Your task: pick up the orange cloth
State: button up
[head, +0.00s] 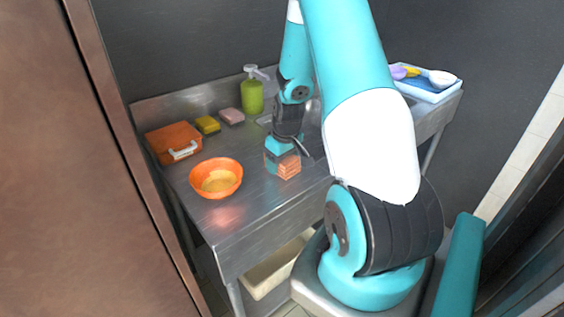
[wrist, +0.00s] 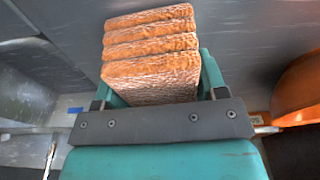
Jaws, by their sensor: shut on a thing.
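The orange cloth (head: 289,168) is a folded stack of several layers with a rough, pale-flecked surface. In the wrist view the cloth (wrist: 150,55) sits between the two teal fingers of my gripper (wrist: 157,80), which is shut on it. In the head view my gripper (head: 282,160) points down at the metal counter, with the cloth at its tips and partly covered by a finger. I cannot tell whether the cloth touches the counter or is just above it.
An orange bowl (head: 216,178) stands to the left of the cloth. An orange box (head: 174,143), a yellow sponge (head: 207,125), a pink block (head: 232,116) and a green pump bottle (head: 252,92) line the back. A blue-and-white tray (head: 428,92) with utensils stands at the right end.

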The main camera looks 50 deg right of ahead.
notch_tip(320, 180, up, 20)
jog(key=b, duration=0.1)
